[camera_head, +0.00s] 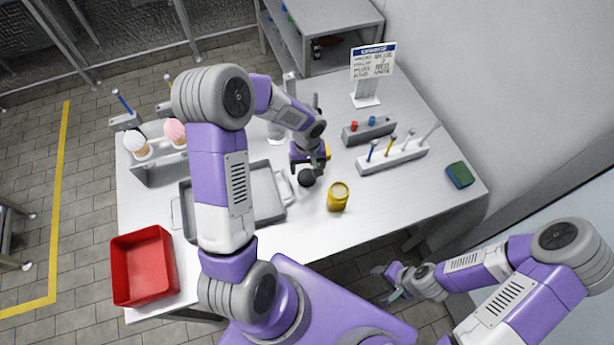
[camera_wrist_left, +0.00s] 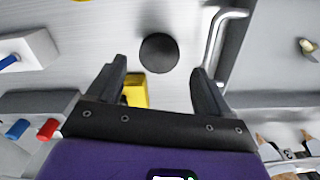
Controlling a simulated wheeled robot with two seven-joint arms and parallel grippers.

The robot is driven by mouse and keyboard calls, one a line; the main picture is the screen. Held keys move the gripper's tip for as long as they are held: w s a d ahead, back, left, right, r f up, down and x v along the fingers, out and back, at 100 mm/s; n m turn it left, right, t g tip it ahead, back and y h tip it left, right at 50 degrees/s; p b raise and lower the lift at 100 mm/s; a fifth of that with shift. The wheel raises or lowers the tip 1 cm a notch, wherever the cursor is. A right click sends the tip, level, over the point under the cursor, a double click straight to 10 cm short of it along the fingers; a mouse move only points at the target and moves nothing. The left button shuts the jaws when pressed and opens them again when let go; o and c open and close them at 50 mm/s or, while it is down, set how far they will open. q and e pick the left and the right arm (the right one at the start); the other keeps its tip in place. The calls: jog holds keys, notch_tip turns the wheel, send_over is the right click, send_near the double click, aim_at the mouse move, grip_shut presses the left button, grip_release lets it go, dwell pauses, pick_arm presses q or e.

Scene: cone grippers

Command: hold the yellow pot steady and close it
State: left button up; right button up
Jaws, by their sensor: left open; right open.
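The yellow pot (camera_head: 338,196) stands upright near the front edge of the table. Its round top looks pale, and I cannot tell whether that is a lid or the inside. A sliver of yellow, likely the pot (camera_wrist_left: 82,1), shows at the top edge of the left wrist view. A round black object (camera_head: 306,177) lies left of the pot; it also shows in the left wrist view (camera_wrist_left: 158,53), beyond and between the fingertips. My left gripper (camera_head: 312,165) is open and empty above the table, behind the black object. My right gripper (camera_head: 388,283) is away from the table, below its front edge.
A grey tray with handles (camera_head: 270,205) is left of the black object. A yellow block (camera_wrist_left: 135,90) is beside my left finger. A red bin (camera_head: 144,265), pen rack (camera_head: 393,156), sign (camera_head: 372,62) and green sponge (camera_head: 459,175) stand around. Table right of the pot is clear.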

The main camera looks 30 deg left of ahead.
aim_at(307, 176)
pick_arm(q)
jog(key=shift+f, duration=0.6)
jog(key=f, duration=0.5)
jog(key=shift+w+a+f+b, duration=0.1)
jog(key=shift+w+a+b, duration=0.2)
jog(key=shift+w+a, duration=0.1)
jog(key=c, duration=0.8)
notch_tip(307, 176, up, 10)
jog(key=p, duration=0.1)
jog(key=shift+d, duration=0.1)
